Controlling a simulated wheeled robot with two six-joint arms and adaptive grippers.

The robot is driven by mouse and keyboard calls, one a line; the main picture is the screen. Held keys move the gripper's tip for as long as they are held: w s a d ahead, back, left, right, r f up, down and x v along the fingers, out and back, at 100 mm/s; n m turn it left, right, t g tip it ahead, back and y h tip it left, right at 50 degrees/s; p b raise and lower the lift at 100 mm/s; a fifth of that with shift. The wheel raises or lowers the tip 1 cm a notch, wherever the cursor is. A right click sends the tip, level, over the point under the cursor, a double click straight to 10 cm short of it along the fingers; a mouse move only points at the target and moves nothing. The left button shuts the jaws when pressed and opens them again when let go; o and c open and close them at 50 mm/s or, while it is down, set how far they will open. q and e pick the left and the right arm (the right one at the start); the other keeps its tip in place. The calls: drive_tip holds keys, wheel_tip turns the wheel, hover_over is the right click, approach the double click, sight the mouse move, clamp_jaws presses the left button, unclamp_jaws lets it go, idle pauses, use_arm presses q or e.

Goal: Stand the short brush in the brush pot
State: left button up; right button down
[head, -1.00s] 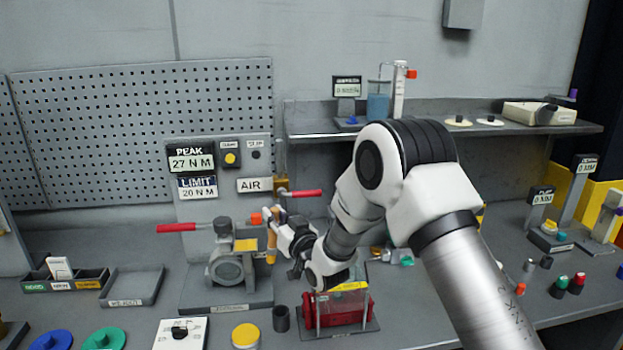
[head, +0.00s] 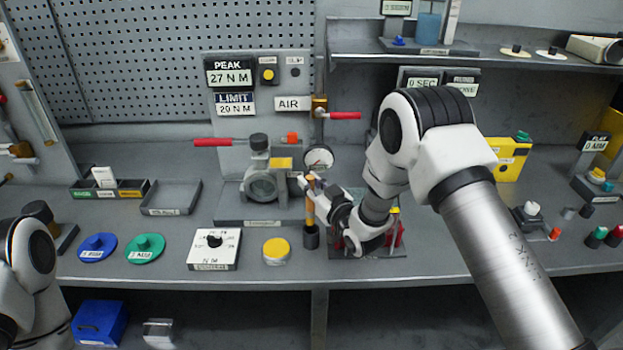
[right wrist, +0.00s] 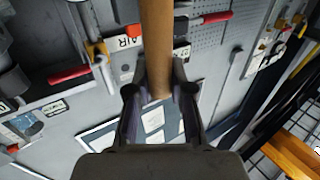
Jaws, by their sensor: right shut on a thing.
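The short brush has a tan wooden handle (head: 310,212) and stands about upright in the head view; the handle also fills the top middle of the right wrist view (right wrist: 157,45). My right gripper (head: 316,191) is shut on it, and both fingers close around the handle in the right wrist view (right wrist: 160,88). The brush pot is a small dark cylinder (head: 311,239) near the front of the bench. The brush's lower end meets the pot's rim in the picture; I cannot tell whether it is inside or just above. My left gripper is not in view.
A yellow-topped round piece (head: 276,251) and a white dial box (head: 214,249) are left of the pot. The valve body (head: 262,182) stands behind it. A red case (head: 397,236) is partly hidden by my right arm. An empty grey tray (head: 171,197) lies further left.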

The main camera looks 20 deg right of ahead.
sight(313, 203)
drive_tip(key=f+b, duration=0.2)
drive_tip(key=f, duration=0.2)
drive_tip(key=shift+d+b, duration=0.25)
drive_tip(key=shift+b, duration=0.15)
drive_tip(key=shift+a+f+b, duration=0.15)
drive_tip(key=shift+f+b, duration=0.65)
drive_tip(key=shift+f, duration=0.15)
drive_tip(key=c, duration=1)
unclamp_jaws()
drive_tip(key=shift+o, duration=0.2)
drive_tip(key=v, duration=1.2)
